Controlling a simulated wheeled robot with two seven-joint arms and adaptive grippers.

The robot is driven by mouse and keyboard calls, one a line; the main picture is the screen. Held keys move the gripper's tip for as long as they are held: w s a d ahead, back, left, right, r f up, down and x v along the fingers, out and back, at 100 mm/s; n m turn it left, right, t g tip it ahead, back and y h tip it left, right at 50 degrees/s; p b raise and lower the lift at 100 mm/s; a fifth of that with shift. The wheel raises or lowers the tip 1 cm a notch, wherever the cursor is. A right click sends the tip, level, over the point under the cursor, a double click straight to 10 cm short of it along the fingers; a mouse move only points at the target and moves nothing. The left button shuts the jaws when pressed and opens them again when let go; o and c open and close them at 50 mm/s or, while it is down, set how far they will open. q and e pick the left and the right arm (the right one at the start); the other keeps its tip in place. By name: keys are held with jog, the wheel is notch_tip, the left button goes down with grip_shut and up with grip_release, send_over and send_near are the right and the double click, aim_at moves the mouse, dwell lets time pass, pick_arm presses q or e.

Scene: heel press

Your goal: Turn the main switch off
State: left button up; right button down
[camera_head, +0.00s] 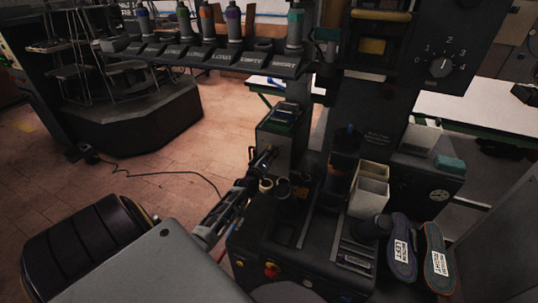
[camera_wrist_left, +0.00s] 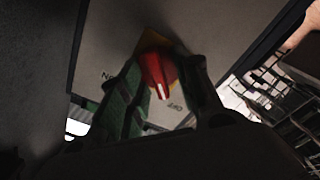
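The main switch (camera_wrist_left: 160,76) is a red knob on a yellow plate, on a grey panel (camera_wrist_left: 108,38) in the left wrist view. Its handle is tilted, its white-marked end pointing down and slightly right. Lettering that seems to read OFF lies below right of it; other lettering to the left is partly covered. My left gripper (camera_wrist_left: 166,85) has its fingers apart on either side of the knob; contact cannot be made out. In the head view my left gripper (camera_head: 264,160) is at the machine's column, and the red knob is hidden there. My right gripper is not in view.
A numbered dial (camera_head: 440,67) is at upper right. Cream bins (camera_head: 370,188) and two insoles (camera_head: 402,250) are on the machine's right side. A rack of bottles (camera_head: 205,52) hangs above. Red and yellow controls (camera_head: 271,269) are on the machine's lower front.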

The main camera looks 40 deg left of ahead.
pick_arm(q)
jog(key=v, duration=1.1)
jog(key=shift+s, duration=0.25)
jog(key=shift+r, duration=0.1)
dwell(0.8)
